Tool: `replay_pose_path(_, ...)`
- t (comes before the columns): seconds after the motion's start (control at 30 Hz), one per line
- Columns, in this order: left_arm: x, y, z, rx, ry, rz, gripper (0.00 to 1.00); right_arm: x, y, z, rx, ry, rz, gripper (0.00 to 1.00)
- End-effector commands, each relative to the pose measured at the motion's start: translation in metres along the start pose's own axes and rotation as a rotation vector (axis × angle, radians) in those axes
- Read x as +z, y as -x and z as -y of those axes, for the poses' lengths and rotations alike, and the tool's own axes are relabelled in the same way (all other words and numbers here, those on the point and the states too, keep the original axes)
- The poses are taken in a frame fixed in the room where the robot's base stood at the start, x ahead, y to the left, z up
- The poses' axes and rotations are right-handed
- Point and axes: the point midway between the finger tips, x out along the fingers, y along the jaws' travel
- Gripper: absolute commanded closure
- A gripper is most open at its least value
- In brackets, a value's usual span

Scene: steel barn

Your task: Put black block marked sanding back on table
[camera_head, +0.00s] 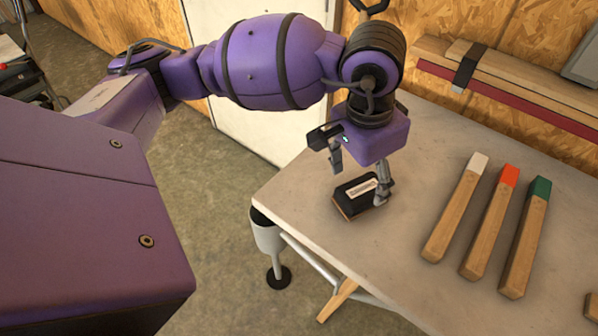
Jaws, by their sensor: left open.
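The black block (346,197), with a pale label on top and a tan underside edge, lies on the table (320,235) near its left end. My left gripper (358,180) is open over the block, pointing down. One finger is at the block's right side and the other is raised at its upper left. I cannot tell whether either finger touches it. The label's writing is too small to read. My right gripper is not in view.
Wooden sticks with a white tip (455,210), a red tip (492,225) and a green tip (527,240) lie to the right. Boards with a black strap (468,67) lie along the back wall. The tabletop between block and sticks is clear.

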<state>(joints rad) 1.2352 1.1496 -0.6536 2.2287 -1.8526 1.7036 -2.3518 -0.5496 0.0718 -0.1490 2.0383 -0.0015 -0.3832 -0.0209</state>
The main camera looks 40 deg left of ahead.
Motion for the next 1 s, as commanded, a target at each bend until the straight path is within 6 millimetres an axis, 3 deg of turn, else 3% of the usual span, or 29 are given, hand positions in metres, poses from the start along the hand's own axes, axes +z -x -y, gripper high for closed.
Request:
replay_pose_path(0.03, -0.002, 0.015, 0.001, -0.004, -0.002, -0.007, 0.33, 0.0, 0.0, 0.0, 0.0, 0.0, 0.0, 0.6)
replay_pose_path(0.2, -0.002, 0.049, 0.0, -0.003, -0.002, -0.007, 0.33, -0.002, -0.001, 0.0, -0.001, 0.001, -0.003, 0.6)
replay_pose_path(0.4, -0.001, 0.073, 0.0, -0.002, -0.001, -0.004, 0.33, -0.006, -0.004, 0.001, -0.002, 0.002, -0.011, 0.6)
replay_pose_path(1.0, 0.0, 0.078, 0.0, -0.001, -0.001, -0.002, 0.33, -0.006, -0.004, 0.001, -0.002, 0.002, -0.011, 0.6)
